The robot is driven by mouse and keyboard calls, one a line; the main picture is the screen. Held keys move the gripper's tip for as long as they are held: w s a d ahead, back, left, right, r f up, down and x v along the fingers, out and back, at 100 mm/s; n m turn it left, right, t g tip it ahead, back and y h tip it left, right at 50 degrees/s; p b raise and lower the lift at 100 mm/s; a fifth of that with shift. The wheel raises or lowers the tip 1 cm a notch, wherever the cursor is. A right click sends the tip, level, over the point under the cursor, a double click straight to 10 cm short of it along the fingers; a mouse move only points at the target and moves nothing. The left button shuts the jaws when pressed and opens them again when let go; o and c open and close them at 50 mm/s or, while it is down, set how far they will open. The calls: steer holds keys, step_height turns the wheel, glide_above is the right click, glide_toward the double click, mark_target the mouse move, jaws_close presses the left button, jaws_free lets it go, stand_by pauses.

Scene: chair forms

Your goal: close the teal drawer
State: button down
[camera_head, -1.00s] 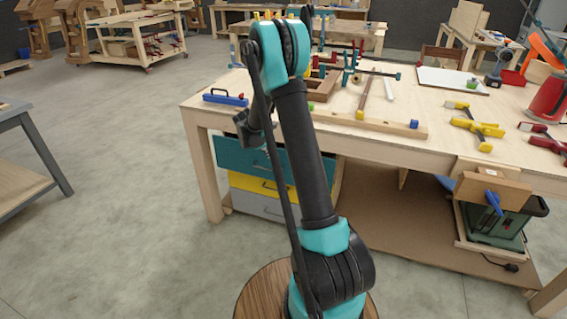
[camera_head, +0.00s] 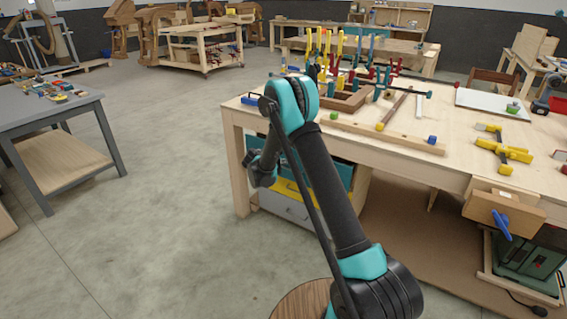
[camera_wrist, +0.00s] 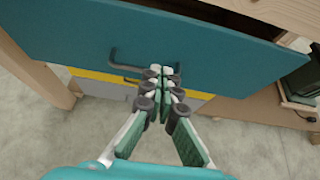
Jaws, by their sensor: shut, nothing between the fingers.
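The teal drawer (camera_head: 339,172) is under the near left part of the wooden workbench, partly hidden behind my arm in the head view. In the wrist view its broad teal front (camera_wrist: 215,55) fills the upper part, with a dark bar handle (camera_wrist: 125,62) left of the middle. The front stands out beyond the yellow drawer below, and a dark gap shows above its edge at the right.
A yellow drawer (camera_head: 288,190) and a grey drawer (camera_head: 285,207) sit below. The workbench (camera_head: 455,160) carries clamps and wood pieces; a bench leg (camera_head: 236,170) stands left of the drawers. A grey table (camera_head: 85,105) is at far left. Open floor (camera_head: 160,210) lies between.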

steer(key=x, duration=0.5)
steer(key=r+x, duration=0.1)
steer(key=x, duration=0.2)
steer(key=shift+w+d, duration=0.35)
steer(key=shift+w, duration=0.15)
steer(key=shift+w+d, duration=0.35)
steer(key=shift+w, duration=0.1)
